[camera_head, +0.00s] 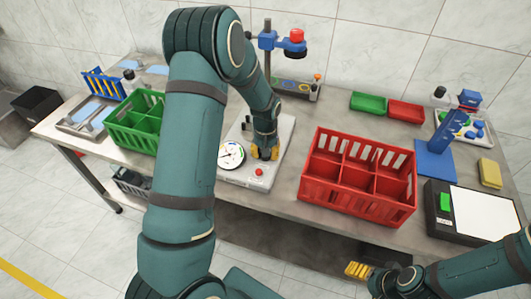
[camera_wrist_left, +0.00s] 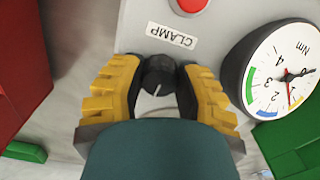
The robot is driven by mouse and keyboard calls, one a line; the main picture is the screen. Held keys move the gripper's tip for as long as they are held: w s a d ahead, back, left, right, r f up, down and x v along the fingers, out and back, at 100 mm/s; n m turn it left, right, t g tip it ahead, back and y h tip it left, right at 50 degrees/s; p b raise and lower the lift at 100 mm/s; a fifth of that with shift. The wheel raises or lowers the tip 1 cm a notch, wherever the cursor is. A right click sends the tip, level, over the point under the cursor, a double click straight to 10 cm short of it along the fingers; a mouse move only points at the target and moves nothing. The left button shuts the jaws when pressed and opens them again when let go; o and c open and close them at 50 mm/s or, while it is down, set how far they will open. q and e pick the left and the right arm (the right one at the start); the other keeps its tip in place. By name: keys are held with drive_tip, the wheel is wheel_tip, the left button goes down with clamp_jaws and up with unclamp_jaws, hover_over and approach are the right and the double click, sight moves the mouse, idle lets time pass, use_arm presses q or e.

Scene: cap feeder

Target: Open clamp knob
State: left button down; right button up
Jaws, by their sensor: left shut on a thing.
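The clamp knob (camera_wrist_left: 158,76) is a black round knob with a white pointer line. It sits on a light grey panel (camera_wrist_left: 225,22) beside a label reading CLAMP (camera_wrist_left: 172,35). My left gripper (camera_head: 265,153) is over this panel in the head view. In the left wrist view its yellow-backed fingers (camera_wrist_left: 157,82) stand on both sides of the knob and are shut on it. In the head view the gripper hides the knob. My right gripper (camera_head: 359,270) is low at the bottom, away from the panel, with its yellow fingers partly visible.
A round torque gauge (camera_head: 231,156) and a red button (camera_head: 259,172) are close to the left gripper. A red crate (camera_head: 357,202) stands to the right, a green crate (camera_head: 118,135) to the left. A blue stand (camera_head: 436,155) and a scale (camera_head: 435,232) are farther right.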

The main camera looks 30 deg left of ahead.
idle(0.4)
use_arm(q)
drive_tip(key=c, duration=0.6)
unclamp_jaws()
drive_tip(key=shift+o, duration=0.2)
wheel_tip(320, 180, up, 12)
idle(0.4)
